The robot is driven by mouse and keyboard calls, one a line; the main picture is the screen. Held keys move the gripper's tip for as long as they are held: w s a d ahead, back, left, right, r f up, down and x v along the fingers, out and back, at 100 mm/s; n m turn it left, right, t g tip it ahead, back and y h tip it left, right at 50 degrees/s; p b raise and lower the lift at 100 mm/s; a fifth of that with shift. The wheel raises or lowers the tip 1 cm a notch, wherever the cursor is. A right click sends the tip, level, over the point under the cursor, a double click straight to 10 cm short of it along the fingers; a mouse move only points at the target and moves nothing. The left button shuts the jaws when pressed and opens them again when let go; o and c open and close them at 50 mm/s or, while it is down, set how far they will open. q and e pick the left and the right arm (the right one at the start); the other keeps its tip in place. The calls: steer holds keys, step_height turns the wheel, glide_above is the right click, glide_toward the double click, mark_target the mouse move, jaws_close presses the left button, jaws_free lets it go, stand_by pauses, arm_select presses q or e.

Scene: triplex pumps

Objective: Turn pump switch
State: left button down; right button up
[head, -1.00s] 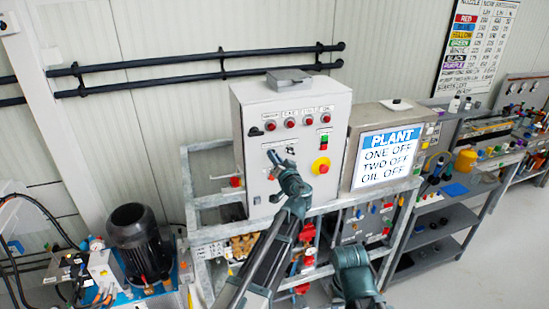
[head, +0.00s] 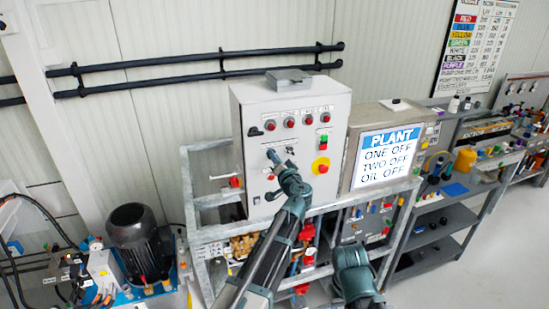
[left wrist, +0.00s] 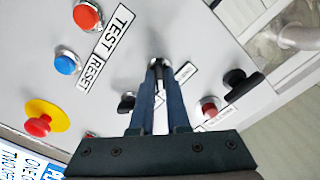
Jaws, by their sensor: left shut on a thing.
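The grey control cabinet (head: 247,168) stands in the middle of the head view, with several red lamps and a black rotary switch (head: 255,131) at its upper left. My left gripper (head: 271,156) is at the cabinet's front, left of the yellow emergency stop (head: 320,166). In the left wrist view my left gripper (left wrist: 158,72) has its fingers close together on a small switch knob (left wrist: 158,62), which they mostly hide. Two other black switch handles, one left (left wrist: 127,102) and one right (left wrist: 238,86), stand apart from the fingers.
In the left wrist view, a red button (left wrist: 88,15) by the TEST label, a blue button (left wrist: 67,64) by RESET and the red-and-yellow stop (left wrist: 42,122) are on the left. A PLANT screen (head: 388,157) stands right of the cabinet. A black motor (head: 137,240) is at lower left.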

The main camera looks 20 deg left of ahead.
arm_select(q)
steer(key=c, duration=0.9)
jaws_free()
steer(key=shift+s+d, duration=0.1)
steer(key=v, duration=1.3)
steer(key=shift+s+d, duration=0.2)
